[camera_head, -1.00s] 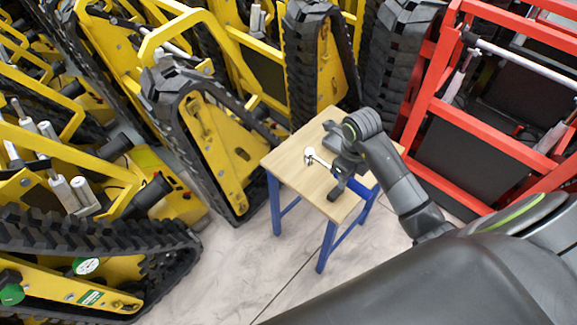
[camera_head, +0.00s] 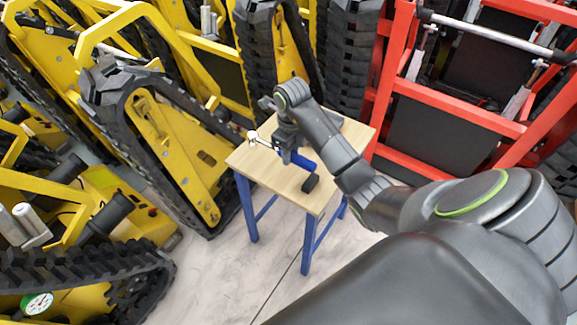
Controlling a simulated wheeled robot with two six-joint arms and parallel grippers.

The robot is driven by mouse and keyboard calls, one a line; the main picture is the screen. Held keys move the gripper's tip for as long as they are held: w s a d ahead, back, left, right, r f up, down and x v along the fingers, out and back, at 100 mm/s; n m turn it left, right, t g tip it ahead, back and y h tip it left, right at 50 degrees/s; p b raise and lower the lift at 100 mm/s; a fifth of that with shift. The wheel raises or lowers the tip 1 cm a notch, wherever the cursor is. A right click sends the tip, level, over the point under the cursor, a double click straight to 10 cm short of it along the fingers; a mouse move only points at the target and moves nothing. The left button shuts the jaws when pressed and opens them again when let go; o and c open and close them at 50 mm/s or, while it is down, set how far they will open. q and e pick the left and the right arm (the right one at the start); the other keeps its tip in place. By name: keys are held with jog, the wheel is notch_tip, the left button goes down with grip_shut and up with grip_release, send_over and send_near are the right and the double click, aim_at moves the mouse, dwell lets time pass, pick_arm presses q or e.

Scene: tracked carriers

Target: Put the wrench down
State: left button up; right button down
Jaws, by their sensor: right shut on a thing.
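The wrench has a bright metal head (camera_head: 253,137) and a blue handle (camera_head: 303,161). My right gripper (camera_head: 286,141) is shut on it, between the head and the blue part. The wrench is over the small wooden-topped table (camera_head: 262,171), its head at the table's back-left edge in the picture. I cannot tell whether the wrench touches the top. My right arm comes in from the right and hides part of the table. My left gripper is not in view.
The table has blue legs (camera_head: 247,208). Yellow tracked carriers (camera_head: 180,151) stand close behind it and to its left. A red frame (camera_head: 455,113) stands behind on the right. The front-left part of the tabletop is bare.

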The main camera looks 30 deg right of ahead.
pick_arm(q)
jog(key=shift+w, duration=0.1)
pick_arm(e)
jog(key=shift+f, duration=2)
jog(key=c, duration=1.1)
grip_release()
jog(key=shift+f, duration=0.1)
jog(key=shift+c, duration=0.2)
jog(key=shift+r, duration=0.2)
notch_tip(320, 180, up, 4)
jog(key=shift+r, duration=0.25)
notch_tip(320, 180, up, 6)
jog(key=p, duration=0.4)
jog(key=shift+s+f, duration=0.1)
jog(key=shift+f, duration=0.15)
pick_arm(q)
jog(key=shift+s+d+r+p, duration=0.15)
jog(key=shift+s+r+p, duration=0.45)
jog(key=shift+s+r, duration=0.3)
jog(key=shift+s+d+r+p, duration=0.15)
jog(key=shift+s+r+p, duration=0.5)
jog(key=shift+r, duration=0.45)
pick_arm(e)
jog(key=shift+r, duration=0.9)
